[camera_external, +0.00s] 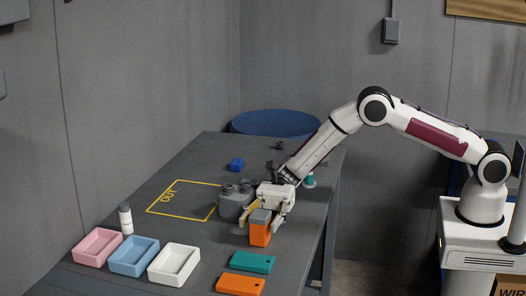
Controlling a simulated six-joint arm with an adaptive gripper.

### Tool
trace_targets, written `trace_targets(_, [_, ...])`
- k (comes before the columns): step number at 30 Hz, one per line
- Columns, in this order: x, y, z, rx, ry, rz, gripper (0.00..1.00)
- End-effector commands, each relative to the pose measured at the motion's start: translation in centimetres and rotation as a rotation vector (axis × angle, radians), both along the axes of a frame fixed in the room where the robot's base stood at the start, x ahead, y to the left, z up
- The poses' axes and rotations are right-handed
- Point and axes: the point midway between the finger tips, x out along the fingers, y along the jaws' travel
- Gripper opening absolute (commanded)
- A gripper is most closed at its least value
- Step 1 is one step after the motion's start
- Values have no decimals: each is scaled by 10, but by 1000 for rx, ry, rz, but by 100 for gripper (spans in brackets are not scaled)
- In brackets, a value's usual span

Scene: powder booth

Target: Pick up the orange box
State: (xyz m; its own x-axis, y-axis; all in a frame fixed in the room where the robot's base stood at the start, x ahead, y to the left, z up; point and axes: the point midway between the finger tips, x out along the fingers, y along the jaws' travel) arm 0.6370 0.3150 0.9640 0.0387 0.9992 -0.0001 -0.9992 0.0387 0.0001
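The orange box (260,236) stands upright near the right edge of the dark table. A grey block or grey top part (260,216) shows at its upper end; I cannot tell whether it belongs to the box. My gripper (262,222) reaches down over it, with one finger on the left and one on the right of its upper part. The fingers are spread, but I cannot tell whether they touch the box. The box's lower part is in plain view and seems to be at table level.
A grey two-knobbed object (235,202) stands close to the left of my gripper. Teal (252,262) and orange (240,284) flat plates lie in front. Pink (98,245), blue (134,255) and white (174,263) trays, a white bottle (125,218) and a blue block (236,165) stand leftward. The yellow-outlined area is empty.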

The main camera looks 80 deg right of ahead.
Motion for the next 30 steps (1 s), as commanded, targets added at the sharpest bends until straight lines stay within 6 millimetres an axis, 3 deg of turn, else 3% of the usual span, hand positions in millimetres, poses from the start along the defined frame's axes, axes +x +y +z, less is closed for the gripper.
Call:
trace_targets(1, [0, 0, 0, 0, 0, 0, 32])
trace_targets(4, [0, 0, 0, 0, 0, 0, 7])
trace_targets(19, [0, 0, 7, 1, -2, 0, 7])
trace_targets(30, [0, 0, 46, 1, -4, 0, 7])
